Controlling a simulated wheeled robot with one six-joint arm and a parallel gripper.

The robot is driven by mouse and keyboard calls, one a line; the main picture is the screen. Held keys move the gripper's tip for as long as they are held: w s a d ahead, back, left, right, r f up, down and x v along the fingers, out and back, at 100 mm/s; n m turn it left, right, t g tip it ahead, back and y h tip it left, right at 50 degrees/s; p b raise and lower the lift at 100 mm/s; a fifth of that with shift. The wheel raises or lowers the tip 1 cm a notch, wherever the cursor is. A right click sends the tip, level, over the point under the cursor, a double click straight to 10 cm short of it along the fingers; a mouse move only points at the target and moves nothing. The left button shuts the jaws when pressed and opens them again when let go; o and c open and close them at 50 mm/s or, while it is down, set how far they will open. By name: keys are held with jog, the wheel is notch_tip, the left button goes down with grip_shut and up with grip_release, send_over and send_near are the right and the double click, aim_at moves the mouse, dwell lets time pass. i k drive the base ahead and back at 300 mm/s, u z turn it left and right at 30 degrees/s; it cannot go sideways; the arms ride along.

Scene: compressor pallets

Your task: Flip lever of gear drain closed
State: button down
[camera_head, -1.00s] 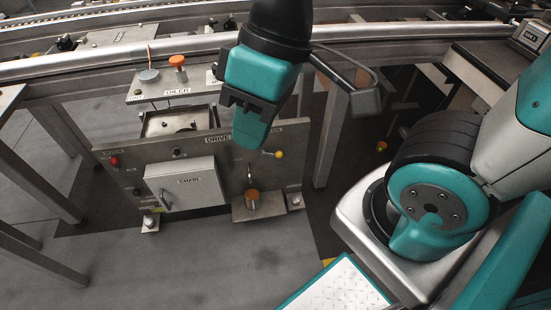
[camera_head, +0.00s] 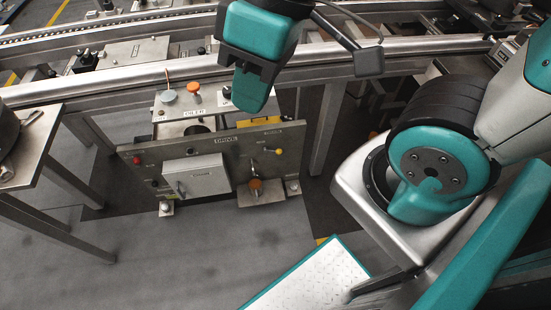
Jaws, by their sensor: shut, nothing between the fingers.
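The grey DRIVE panel (camera_head: 222,160) stands upright below the rail. A small metal lever (camera_head: 253,164) sits on its right half, just above an orange cap (camera_head: 255,184) on a small ledge. It points roughly upward. I cannot read a gear drain label, so I cannot tell for certain that this is the gear drain lever. A yellow knob (camera_head: 279,151) is on the panel to its right. My gripper (camera_head: 250,106) is teal, points down, and looks shut and empty. In the picture it is above the panel's right half, apart from the lever.
A grey box (camera_head: 196,177) with a handle juts from the panel. A red knob (camera_head: 136,160) is at its left. The OILER plate (camera_head: 190,104) carries an orange cap. A metal rail (camera_head: 130,79) crosses behind. A table (camera_head: 30,140) stands left. Floor in front is clear.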

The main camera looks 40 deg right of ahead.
aim_at(278, 150)
jog(key=z, duration=3.85)
jog(key=k, duration=2.15)
jog(key=u, duration=1.8)
